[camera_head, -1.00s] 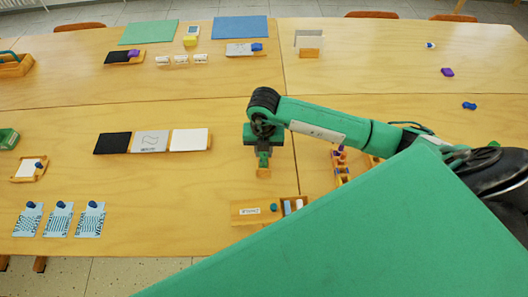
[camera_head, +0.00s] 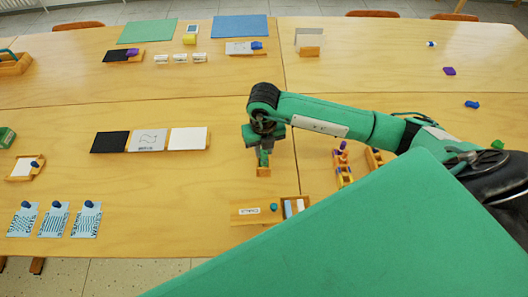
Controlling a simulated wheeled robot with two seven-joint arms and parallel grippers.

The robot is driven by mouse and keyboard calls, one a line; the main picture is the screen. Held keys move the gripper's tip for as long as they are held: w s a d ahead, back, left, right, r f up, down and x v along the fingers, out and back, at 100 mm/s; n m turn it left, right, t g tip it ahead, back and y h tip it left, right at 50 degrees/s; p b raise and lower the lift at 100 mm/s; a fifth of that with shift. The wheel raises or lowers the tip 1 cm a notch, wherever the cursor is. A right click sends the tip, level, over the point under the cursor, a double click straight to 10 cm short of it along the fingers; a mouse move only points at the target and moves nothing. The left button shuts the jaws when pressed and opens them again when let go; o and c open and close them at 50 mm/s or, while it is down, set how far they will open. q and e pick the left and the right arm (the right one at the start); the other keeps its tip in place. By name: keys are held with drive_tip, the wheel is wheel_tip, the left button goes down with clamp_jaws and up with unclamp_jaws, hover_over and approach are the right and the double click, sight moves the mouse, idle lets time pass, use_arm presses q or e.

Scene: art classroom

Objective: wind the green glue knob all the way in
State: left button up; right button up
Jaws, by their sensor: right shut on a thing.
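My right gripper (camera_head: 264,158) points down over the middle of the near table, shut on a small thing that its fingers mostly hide. This looks like the green glue knob, but I cannot make out its edges or how far in it is wound. A small wooden block or holder (camera_head: 263,172) shows directly below the fingertips. My left gripper is not in view.
A wooden chalk box (camera_head: 246,212) with a round teal knob (camera_head: 273,208) lies just in front of the gripper. Small wooden holders (camera_head: 343,176) stand to the right. A black, grey and white panel row (camera_head: 112,142) lies left. Bare table surrounds the gripper's left side.

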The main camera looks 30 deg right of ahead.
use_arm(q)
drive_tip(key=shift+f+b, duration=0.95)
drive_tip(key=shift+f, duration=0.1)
use_arm(e)
drive_tip(key=shift+n, duration=1.5)
drive_tip(key=shift+n+b, duration=0.65)
drive_tip(key=shift+n, duration=0.25)
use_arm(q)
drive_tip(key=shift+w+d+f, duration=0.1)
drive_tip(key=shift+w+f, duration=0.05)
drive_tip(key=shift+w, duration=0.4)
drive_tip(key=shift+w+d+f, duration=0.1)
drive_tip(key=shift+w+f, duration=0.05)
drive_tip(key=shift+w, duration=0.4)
use_arm(e)
drive_tip(key=shift+n, duration=0.3)
use_arm(q)
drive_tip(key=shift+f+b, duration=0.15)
drive_tip(key=shift+b, duration=0.25)
use_arm(e)
drive_tip(key=shift+n, duration=0.3)
drive_tip(key=shift+n+b, duration=0.5)
drive_tip(key=shift+n, duration=0.1)
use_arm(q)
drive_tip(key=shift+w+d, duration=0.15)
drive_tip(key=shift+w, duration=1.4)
